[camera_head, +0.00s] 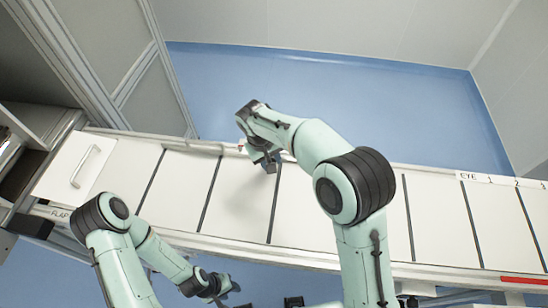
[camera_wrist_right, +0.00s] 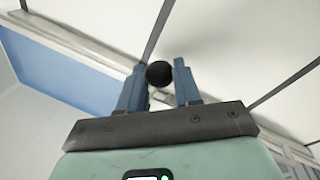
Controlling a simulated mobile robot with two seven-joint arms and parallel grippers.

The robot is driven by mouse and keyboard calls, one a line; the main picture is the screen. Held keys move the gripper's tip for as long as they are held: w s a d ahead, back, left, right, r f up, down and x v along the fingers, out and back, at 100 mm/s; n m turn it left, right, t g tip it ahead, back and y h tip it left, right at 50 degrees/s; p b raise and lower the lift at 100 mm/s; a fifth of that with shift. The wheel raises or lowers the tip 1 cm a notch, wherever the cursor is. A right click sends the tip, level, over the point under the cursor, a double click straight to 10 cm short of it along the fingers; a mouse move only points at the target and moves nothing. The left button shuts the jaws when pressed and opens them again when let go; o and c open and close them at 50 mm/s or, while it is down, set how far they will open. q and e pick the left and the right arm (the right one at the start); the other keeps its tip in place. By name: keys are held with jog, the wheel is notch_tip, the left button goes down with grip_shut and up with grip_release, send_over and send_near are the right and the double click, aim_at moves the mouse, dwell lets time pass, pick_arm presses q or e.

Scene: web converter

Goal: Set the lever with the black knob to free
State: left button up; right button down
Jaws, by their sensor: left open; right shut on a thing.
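The black knob (camera_wrist_right: 159,73) is a round black ball between the two blue-grey fingers of my right gripper (camera_wrist_right: 158,84) in the right wrist view. The gripper is shut on it. In the head view my right gripper (camera_head: 268,160) is at the far edge of the white panelled top, and the knob cannot be made out there. The lever's shaft and its free mark are not readable in either view. My left gripper (camera_head: 226,291) is open and empty at the lower part of the head view, in front of the near edge of the panels and away from the lever.
A row of white panels (camera_head: 180,190) with dark seams runs across the head view. A white handle (camera_head: 86,166) stands on the left panel, near a FLAP label. An EYE label (camera_head: 468,176) and numbers mark the right back edge. Blue floor (camera_head: 330,100) lies behind.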

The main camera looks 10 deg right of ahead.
pick_arm(q)
jog(key=shift+w+r, duration=0.1)
jog(key=shift+r, duration=0.05)
pick_arm(e)
jog(key=shift+a+m, duration=0.2)
jog(key=shift+m, duration=0.1)
jog(key=c, duration=0.8)
grip_release()
jog(key=shift+r, duration=0.1)
pick_arm(q)
jog(key=shift+w+r+p, duration=0.9)
jog(key=shift+w+r, duration=0.2)
jog(key=shift+r, duration=0.05)
pick_arm(e)
jog(key=r, duration=0.4)
jog(key=a+r, duration=0.1)
jog(key=r, duration=0.3)
jog(key=a+r, duration=0.1)
jog(key=r, duration=0.4)
jog(key=shift+s+a, duration=0.25)
jog(key=shift+s, duration=0.05)
pick_arm(q)
jog(key=shift+s, duration=0.1)
